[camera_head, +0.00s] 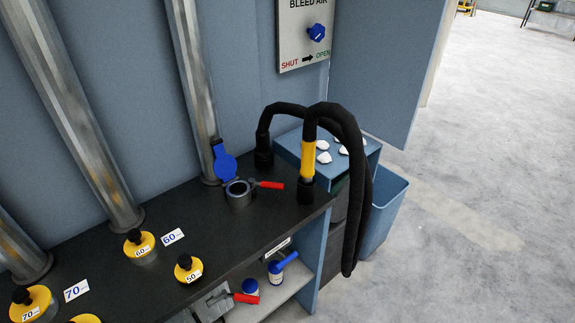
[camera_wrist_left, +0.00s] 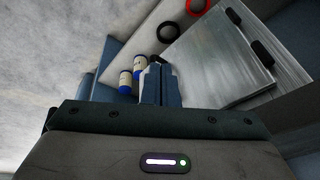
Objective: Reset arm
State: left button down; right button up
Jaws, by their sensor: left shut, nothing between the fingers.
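I cannot make out the left gripper in the head view. My right gripper is in neither view.
A dark bench (camera_head: 245,222) carries yellow-topped weights, a ring fitting (camera_head: 239,192) and a black hose (camera_head: 362,200) with a yellow collar. Below, a shelf (camera_head: 285,293) holds blue-and-white bottles. A blue bin (camera_head: 388,205) stands beside the bench. Open floor (camera_head: 480,150) lies right.

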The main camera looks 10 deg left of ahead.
pick_arm(q)
notch_tip(320, 180, down, 28)
jog(key=s+a+g, duration=0.1)
jog(key=a, duration=0.2)
jog(key=s+f+g, duration=0.1)
jog(key=s+f, duration=1.7)
jog(key=shift+s+a+f+n, duration=0.15)
jog(key=shift+s+a+n, duration=0.1)
jog(key=shift+a+n, duration=0.1)
